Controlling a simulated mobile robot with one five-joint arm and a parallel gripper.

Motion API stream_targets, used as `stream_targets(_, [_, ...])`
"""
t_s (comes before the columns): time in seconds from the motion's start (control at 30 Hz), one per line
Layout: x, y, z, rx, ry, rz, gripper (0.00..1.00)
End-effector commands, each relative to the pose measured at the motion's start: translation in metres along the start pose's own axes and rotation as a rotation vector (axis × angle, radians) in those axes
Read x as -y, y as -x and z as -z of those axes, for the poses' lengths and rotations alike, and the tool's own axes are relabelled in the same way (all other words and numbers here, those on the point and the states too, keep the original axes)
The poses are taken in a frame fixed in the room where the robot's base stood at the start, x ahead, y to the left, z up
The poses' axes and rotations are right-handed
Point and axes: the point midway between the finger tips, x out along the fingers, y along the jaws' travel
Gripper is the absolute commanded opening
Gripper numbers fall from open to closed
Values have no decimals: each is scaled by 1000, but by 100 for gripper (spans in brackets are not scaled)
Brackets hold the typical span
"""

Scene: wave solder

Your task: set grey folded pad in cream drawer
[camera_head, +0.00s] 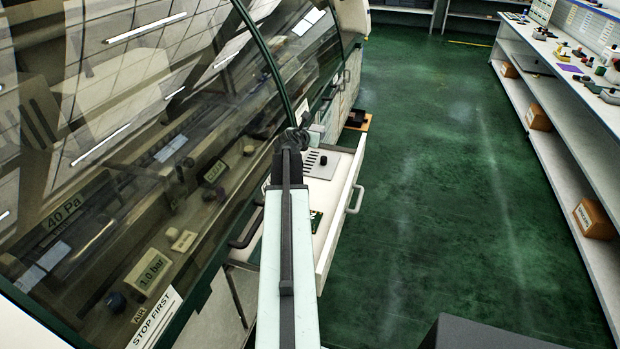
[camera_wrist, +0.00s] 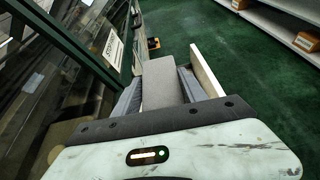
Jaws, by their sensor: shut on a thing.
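The grey folded pad (camera_wrist: 160,84) is between the two fingers of my gripper (camera_wrist: 160,92) in the wrist view, and the gripper is shut on it. The cream drawer (camera_head: 342,218) stands pulled open from the machine on the left in the head view. Its cream front panel (camera_wrist: 207,70) shows just right of the pad in the wrist view. The pad appears to be over or near the drawer; its height above the drawer floor cannot be told. In the head view my arm covers part of the drawer, and the pad cannot be made out.
A grey slotted plate with a dark knob (camera_head: 322,163) and a green board (camera_head: 315,220) show by the drawer. The machine's glass hood (camera_head: 150,130) fills the left. Shelving with orange boxes (camera_head: 592,219) lines the right. The green floor (camera_head: 450,180) between is clear.

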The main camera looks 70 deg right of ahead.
Motion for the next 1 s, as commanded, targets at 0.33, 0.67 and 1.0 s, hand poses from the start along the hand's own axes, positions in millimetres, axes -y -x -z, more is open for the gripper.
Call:
stream_targets(0.33, [-3,-46,139,-1,10,-24,10])
stream_targets(0.67, [-6,-58,180,0,16,-39,10])
stream_targets(1.0, [-6,-55,181,1,16,-39,10])
